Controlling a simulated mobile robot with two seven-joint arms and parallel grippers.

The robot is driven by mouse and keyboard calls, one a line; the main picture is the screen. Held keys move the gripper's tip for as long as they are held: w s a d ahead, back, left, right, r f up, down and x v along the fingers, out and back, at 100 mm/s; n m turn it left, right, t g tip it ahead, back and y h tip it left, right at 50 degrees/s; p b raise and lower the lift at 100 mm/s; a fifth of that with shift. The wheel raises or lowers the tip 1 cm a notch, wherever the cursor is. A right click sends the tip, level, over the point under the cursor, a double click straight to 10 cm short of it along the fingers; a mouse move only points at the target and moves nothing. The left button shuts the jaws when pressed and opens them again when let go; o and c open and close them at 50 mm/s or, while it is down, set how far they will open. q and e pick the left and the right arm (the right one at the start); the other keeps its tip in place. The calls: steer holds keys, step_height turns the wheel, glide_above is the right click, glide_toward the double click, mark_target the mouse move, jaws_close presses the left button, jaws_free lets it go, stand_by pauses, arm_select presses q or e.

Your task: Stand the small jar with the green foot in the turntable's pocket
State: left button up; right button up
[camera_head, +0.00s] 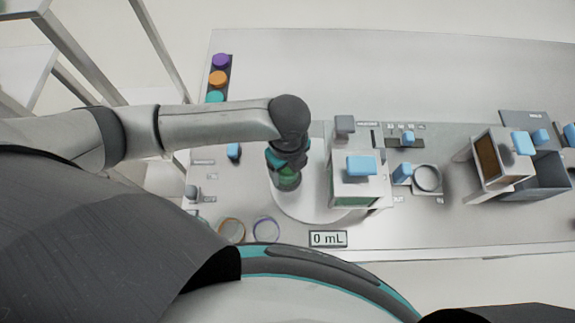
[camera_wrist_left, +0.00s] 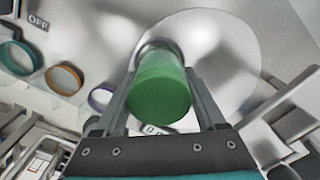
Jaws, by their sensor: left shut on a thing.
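The small jar (camera_wrist_left: 160,88) shows as a green cylinder between the fingers of my left gripper (camera_wrist_left: 160,78) in the left wrist view. The gripper is shut on it. In the head view my left gripper (camera_head: 287,164) points down over the left part of the white round turntable (camera_head: 300,205), with the green of the jar (camera_head: 286,181) at its tips. The turntable also shows behind the jar in the wrist view (camera_wrist_left: 232,50). A grey rim shows at the jar's far end, but I cannot tell whether the jar stands in the pocket. My right gripper is out of view.
A white box-like station with a blue block (camera_head: 360,166) stands close on the right of the gripper. Orange (camera_head: 232,230) and purple (camera_head: 266,229) rings lie near the front edge, beside the "0 mL" display (camera_head: 328,239).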

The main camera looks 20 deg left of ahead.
arm_select(q)
steer(key=shift+p, duration=0.8)
stand_by(0.9)
steer(key=shift+f, duration=0.8)
stand_by(0.9)
